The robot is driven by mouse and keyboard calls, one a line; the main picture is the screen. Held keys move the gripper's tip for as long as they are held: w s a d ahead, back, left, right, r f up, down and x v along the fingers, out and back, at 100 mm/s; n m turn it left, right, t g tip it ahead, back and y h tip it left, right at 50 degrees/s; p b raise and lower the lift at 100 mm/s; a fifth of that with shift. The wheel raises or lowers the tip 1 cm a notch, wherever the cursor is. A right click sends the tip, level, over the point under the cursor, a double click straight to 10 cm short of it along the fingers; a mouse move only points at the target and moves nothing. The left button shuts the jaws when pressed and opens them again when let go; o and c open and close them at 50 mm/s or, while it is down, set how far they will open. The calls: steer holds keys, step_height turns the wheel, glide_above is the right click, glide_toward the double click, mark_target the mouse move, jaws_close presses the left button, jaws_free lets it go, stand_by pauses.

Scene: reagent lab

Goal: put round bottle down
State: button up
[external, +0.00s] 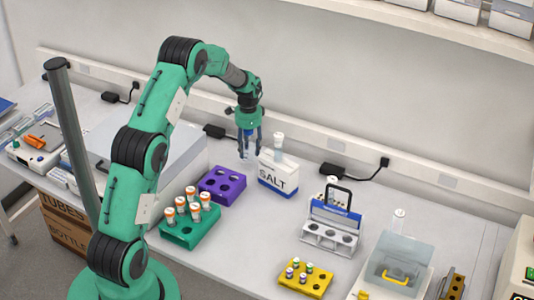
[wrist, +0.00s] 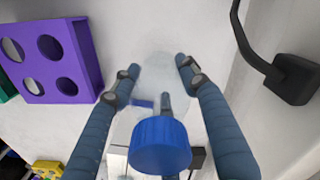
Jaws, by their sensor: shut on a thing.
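My gripper (external: 251,150) points down over the back of the bench, between the purple rack and the salt box. It is shut on the round bottle, whose blue cap (wrist: 160,145) sits between the fingers in the wrist view. The clear body is faint against the pale surface and shows beyond the cap, between the fingertips. In the external view the fingers partly hide the bottle (external: 246,156). I cannot tell whether its base touches the bench.
The purple rack (external: 213,193) with empty holes is left of the gripper; the salt box (external: 278,182) is close at right. A green rack (external: 183,235) holds orange-capped vials. A black adapter (external: 214,131) lies behind, near the wall. Bare bench lies in front of the salt box.

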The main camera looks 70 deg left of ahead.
steer(key=shift+f, duration=1.75)
steer(key=shift+f, duration=0.1)
steer(key=o, duration=1.2)
steer(key=shift+c, duration=0.2)
step_height(320, 180, up, 12)
steer(key=shift+r, duration=0.1)
steer(key=shift+d, duration=0.1)
